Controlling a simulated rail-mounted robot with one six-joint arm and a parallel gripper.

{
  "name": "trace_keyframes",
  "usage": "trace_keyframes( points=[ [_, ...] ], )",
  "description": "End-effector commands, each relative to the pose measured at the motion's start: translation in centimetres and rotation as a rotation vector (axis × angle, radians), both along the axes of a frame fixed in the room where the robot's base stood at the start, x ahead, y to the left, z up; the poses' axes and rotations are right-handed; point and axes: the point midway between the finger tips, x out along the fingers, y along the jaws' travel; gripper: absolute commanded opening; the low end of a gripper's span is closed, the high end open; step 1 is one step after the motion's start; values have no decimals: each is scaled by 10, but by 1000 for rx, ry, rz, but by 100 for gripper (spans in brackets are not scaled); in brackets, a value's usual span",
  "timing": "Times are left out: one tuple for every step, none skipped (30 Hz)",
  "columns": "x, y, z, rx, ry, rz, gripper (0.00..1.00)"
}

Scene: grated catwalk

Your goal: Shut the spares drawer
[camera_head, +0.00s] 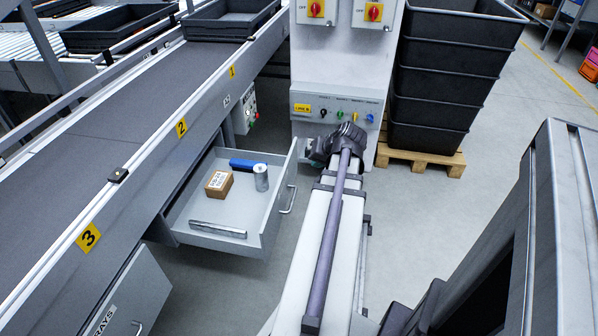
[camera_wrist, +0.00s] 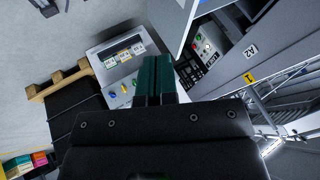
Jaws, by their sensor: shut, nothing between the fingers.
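A grey drawer (camera_head: 268,232) stands pulled out from under the conveyor, at the left of centre in the head view. Its label is not visible there. A bar handle (camera_head: 288,199) is on its front, facing right. Inside lie a small cardboard box (camera_head: 219,184), a blue item (camera_head: 247,164), a metal cylinder (camera_head: 261,177) and a metal bar (camera_head: 218,229). My gripper (camera_wrist: 155,68) shows its dark green fingers closed together and empty in the wrist view. In the head view my arm reaches past the drawer's right side, with its end beyond the handle, near the control cabinet.
The control cabinet (camera_head: 340,75) stands behind my arm's end. Stacked black bins (camera_head: 440,85) sit on a wooden pallet (camera_head: 420,158) to its right. A closed drawer marked TRAYS (camera_head: 128,300) is at lower left. The conveyor (camera_head: 120,105) runs above the drawers. Floor right of the open drawer is clear.

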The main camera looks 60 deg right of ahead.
Motion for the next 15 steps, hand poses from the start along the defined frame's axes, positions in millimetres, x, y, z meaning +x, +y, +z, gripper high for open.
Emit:
trace_keyframes(
  points=[
    [3,-1,-8,0,1,1,0],
    [5,-2,-12,0,1,1,0],
    [8,-3,-18,-1,2,2,0],
    [11,-5,-23,-1,2,2,0],
    [15,-6,-29,-1,2,3,0],
    [20,-7,-37,0,2,2,0],
    [24,-9,-43,0,2,2,0],
    [28,-10,-48,0,1,2,0],
    [33,-11,-56,1,2,4,0],
    [37,-13,-61,1,2,4,0],
    [41,-14,-66,1,2,3,0],
    [46,-15,-73,1,2,3,0],
    [49,-17,-79,1,2,3,0],
    [53,-18,-84,1,2,4,0],
    [58,-19,-90,0,3,3,0]
  ],
)
